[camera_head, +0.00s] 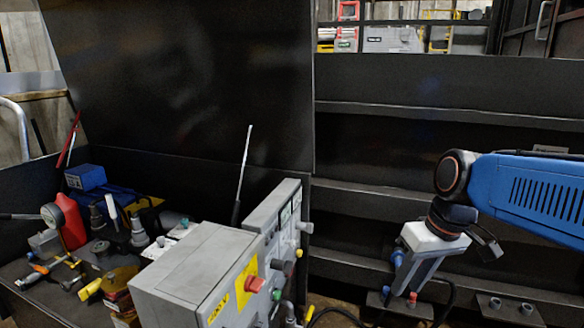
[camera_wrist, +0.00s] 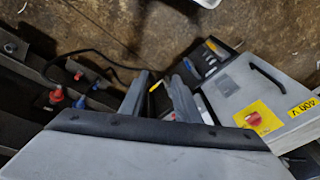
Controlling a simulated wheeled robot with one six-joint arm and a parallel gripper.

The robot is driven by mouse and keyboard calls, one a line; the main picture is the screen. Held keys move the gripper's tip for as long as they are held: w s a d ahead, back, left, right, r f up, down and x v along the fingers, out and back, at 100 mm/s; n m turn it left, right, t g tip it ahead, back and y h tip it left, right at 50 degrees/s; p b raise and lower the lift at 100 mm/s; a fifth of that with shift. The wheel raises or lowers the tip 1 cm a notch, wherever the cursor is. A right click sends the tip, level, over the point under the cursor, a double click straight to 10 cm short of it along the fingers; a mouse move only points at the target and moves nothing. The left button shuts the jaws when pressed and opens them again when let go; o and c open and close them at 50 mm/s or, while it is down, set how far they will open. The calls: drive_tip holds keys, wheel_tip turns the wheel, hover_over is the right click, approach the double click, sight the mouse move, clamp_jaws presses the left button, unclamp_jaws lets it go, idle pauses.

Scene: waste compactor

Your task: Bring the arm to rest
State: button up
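My blue arm (camera_head: 530,190) reaches in from the right in the head view, bent at its elbow joint. My gripper (camera_head: 408,280) hangs below the wrist, pointing down in front of the dark ribbed wall. In the wrist view my gripper (camera_wrist: 160,85) has its two dark fingers apart, with a gap between them. Nothing is seen held between the fingers; a small yellow item (camera_wrist: 154,87) shows in the gap, seemingly farther away.
A grey control box (camera_head: 195,270) with a red knob (camera_head: 254,284) stands left of my gripper. Red (camera_head: 412,297) and blue (camera_head: 386,291) plugs are close below my gripper. Tools clutter the dark bench at left. A black cable (camera_head: 340,312) runs along the floor.

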drive_tip(key=s+d+f+m+t+h, duration=0.2)
drive_tip(key=s+d+f+m+t, duration=0.1)
drive_tip(key=s, duration=0.6)
drive_tip(key=shift+s+d+f, duration=0.2)
drive_tip(key=shift+d+f, duration=0.7)
drive_tip(key=shift+f, duration=0.3)
